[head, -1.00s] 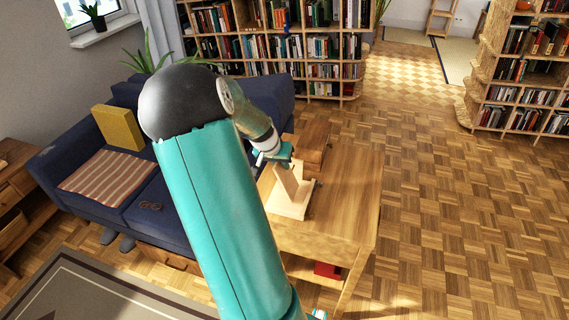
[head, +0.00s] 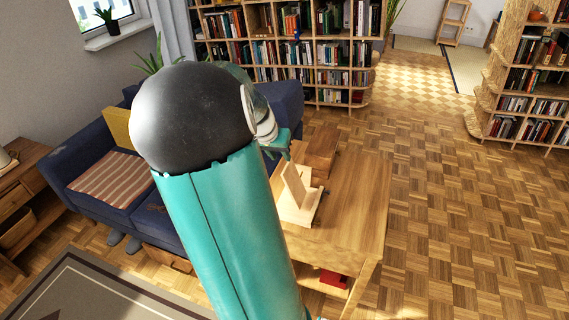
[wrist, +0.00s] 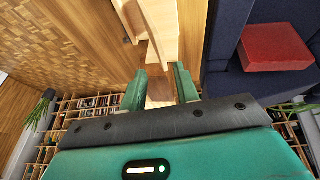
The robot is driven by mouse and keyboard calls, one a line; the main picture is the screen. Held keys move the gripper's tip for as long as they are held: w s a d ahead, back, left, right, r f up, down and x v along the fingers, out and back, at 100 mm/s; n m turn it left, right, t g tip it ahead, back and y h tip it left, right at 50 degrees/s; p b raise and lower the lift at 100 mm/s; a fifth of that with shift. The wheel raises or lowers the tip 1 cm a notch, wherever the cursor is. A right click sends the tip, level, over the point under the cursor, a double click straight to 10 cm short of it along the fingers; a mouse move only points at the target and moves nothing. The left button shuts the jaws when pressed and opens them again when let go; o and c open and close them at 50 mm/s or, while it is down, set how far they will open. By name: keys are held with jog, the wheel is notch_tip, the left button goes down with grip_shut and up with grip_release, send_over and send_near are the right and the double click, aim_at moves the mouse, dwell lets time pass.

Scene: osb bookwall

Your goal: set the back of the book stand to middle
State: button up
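The book stand (head: 297,212) is pale wood and stands on the wooden table, with its back (head: 294,184) raised and tilted. Which notch holds the back cannot be told. In the wrist view, pale wooden parts of the stand (wrist: 160,22) show at the top, beyond the fingers. My gripper (wrist: 160,86) is open, with two teal fingers apart and nothing held between them. In the head view my gripper (head: 279,145) is partly hidden by my arm, just above and beyond the top of the back; contact is not visible.
The table (head: 352,210) has bare room right of the stand. A brown wooden box (head: 322,148) sits behind it, and a red object (head: 333,279) lies on the lower shelf. A blue sofa (head: 85,190) stands left. A red cushion (wrist: 276,47) lies on it.

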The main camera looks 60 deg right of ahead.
jog(key=shift+v, duration=1.75)
jog(key=w+a+r+n+t+y, duration=0.1)
jog(key=w+a+r+n+t, duration=0.15)
jog(key=a, duration=0.55)
jog(key=w+a+r+n+t+y, duration=0.1)
jog(key=w+a+n, duration=0.15)
jog(key=a, duration=0.65)
jog(key=w+a+r+n+t+y, duration=0.1)
jog(key=w+a+r+n, duration=0.15)
jog(key=a, duration=0.55)
jog(key=s+a+r+n+t+y, duration=0.1)
jog(key=s+a+n, duration=0.3)
jog(key=a, duration=0.5)
jog(key=s+a+r+n+t, duration=0.1)
jog(key=s+a+n, duration=0.3)
jog(key=a, duration=0.5)
jog(key=shift+a+r+y, duration=0.3)
jog(key=shift+r+y, duration=0.1)
jog(key=shift+d, duration=0.15)
